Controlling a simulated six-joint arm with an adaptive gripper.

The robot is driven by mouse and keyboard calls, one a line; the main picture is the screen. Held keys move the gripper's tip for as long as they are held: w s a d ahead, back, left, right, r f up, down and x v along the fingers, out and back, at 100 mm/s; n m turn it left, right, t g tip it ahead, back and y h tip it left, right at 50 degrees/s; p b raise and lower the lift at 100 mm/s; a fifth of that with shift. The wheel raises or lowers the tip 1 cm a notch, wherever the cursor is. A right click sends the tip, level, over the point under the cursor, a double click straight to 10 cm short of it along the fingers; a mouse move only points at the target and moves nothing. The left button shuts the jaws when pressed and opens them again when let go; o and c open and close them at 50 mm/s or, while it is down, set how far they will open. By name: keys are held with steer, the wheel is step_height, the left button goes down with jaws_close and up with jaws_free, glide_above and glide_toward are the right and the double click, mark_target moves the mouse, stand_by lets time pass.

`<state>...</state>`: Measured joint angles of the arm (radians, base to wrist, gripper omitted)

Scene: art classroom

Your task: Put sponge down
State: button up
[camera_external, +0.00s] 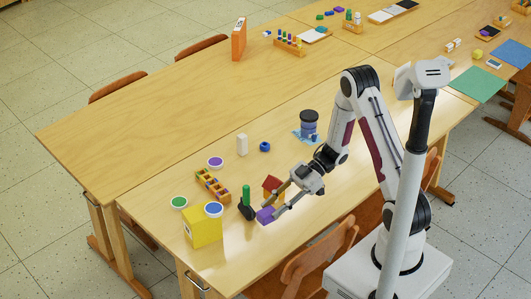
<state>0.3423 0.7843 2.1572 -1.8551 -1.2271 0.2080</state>
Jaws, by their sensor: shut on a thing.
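The sponge looks to be the small purple block (265,215) near the front edge of the wooden table. My gripper (274,207) reaches down over the table from the right and is shut on this purple block. The block is low, close to the table top; I cannot tell whether it touches the surface. The gripper's fingers partly cover it.
A dark item with a green upright part (246,202) is close at left. A yellow box (203,230), paint pots and a wooden rack (212,185) stand further left. The table (330,215) is clear to the right.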

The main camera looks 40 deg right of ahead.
steer(key=shift+r, duration=2.55)
steer(key=w+d+m+t+h, duration=0.2)
steer(key=w+d+m+t, duration=0.3)
steer(key=d, duration=0.5)
steer(key=w+d+m+t+h, duration=0.3)
steer(key=w+d, duration=0.3)
steer(key=d, duration=0.5)
steer(key=s+d+m+t+h, duration=0.15)
steer(key=d+m+h, duration=0.25)
steer(key=d, duration=0.9)
steer(key=d+m+t+h, duration=0.2)
steer(key=d+m+h, duration=0.3)
steer(key=d, duration=0.9)
steer(key=shift+n+y, duration=0.3)
steer(key=shift+a+f, duration=0.25)
steer(key=shift+f, duration=1)
steer(key=shift+a+f, duration=0.2)
steer(key=shift+f, duration=1.05)
steer(key=shift+f, duration=0.1)
